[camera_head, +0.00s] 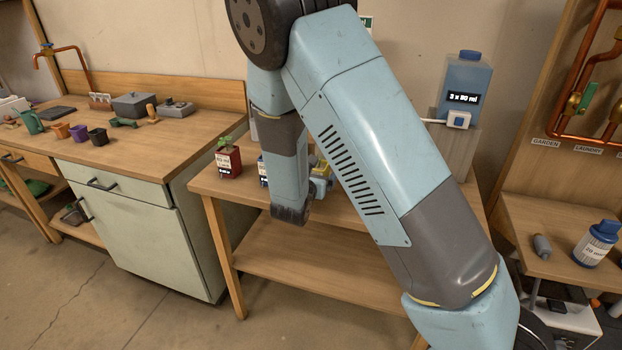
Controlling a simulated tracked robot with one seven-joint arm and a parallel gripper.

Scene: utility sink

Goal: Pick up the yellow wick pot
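A yellow pot (320,168) shows in part on the middle wooden table, just right of my forearm. My arm hides much of it. My forearm hangs down in front of the table. The dark end of my arm, where my gripper (291,214) is, sits at the table's front edge, lower and to the left of the yellow pot. The fingers cannot be made out, so I cannot tell whether they are open or shut. Contact with the pot cannot be seen.
A red pot with a seedling (229,162) and a partly hidden blue pot (262,172) stand left of my forearm. A blue-lidded tank (465,85) stands at the back right. A side table with a labelled bottle (595,245) is at right. The left counter (140,145) holds several small items.

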